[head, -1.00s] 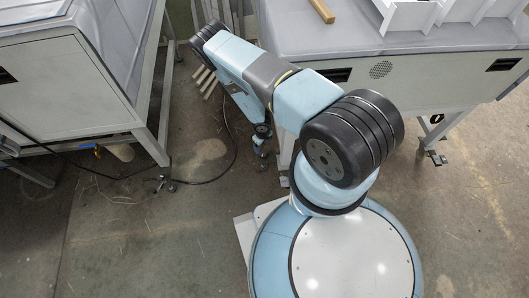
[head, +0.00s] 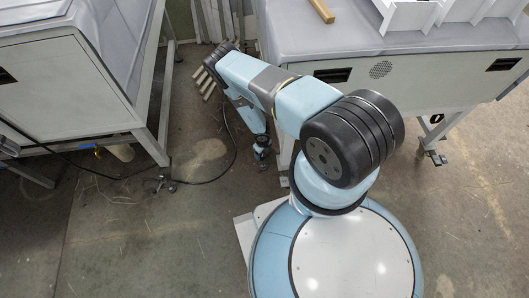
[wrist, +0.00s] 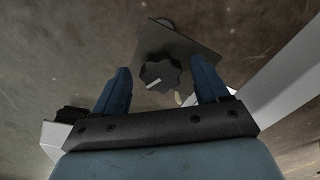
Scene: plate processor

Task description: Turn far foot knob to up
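The foot knob (wrist: 160,73) is black and lobed, with a white mark at its lower left edge. It sits on a dark square plate (wrist: 188,45) in the wrist view. My gripper (wrist: 160,82) is open, with one blue finger to the left of the knob and the other to the right. Gaps show between the knob and both fingers. In the head view my gripper (head: 263,152) hangs low beside the right-hand machine's left side; the knob cannot be made out there.
A grey machine (head: 430,75) stands at the right and another cabinet (head: 65,90) at the left. Bare concrete floor (head: 130,235) lies between them, with a black cable (head: 215,178) across it. A pale leg (wrist: 285,75) rises right of my gripper in the wrist view.

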